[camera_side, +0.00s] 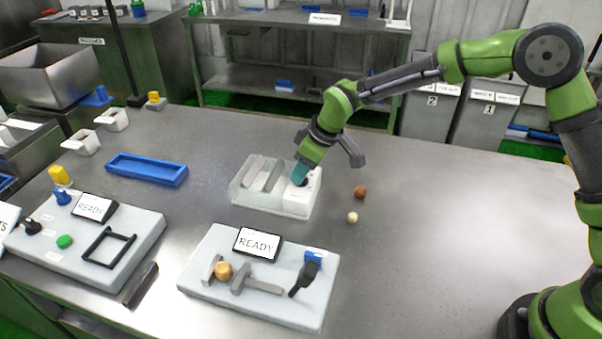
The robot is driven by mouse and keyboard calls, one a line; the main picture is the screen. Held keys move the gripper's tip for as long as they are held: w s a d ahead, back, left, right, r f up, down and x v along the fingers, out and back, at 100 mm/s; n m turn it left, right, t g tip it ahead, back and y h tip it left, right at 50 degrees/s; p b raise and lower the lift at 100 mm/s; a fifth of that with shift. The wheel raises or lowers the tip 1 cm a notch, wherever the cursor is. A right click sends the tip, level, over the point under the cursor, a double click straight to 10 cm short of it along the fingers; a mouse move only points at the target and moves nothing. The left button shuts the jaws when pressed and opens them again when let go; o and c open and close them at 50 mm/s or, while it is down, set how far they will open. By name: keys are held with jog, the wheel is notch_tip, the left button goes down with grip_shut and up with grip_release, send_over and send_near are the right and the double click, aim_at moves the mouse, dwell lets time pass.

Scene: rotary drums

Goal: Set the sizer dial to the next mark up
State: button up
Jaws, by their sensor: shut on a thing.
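The sizer (272,187) looks like a pale grey-white box with grey bars along its top, standing in the middle of the table. A small dark dial (299,181) sits on the white block at its right end. My gripper (300,174) reaches down from the upper right, with its teal fingertips at the dial. It is shut on the dial, which it partly covers. The dial's marks and pointer are too small or hidden to read.
A brown ball (360,192) and a cream ball (352,217) lie right of the sizer. A panel reading READY (230,300) stands in front, another (130,262) at front left. A blue tray (147,170) lies left. The table's right side is clear up to my base.

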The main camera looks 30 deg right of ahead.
jog(key=n+g+y, duration=0.1)
jog(key=n, duration=0.3)
jog(key=shift+w+d+r, duration=0.1)
jog(key=shift+w, duration=0.05)
jog(key=shift+n+g+y, duration=0.4)
jog(key=shift+n+g, duration=0.3)
jog(key=shift+n, duration=1.1)
jog(key=o, duration=1)
jog(key=shift+o, duration=0.2)
jog(key=v, duration=1.6)
jog(key=shift+d+r, duration=0.15)
jog(key=shift+r, duration=0.25)
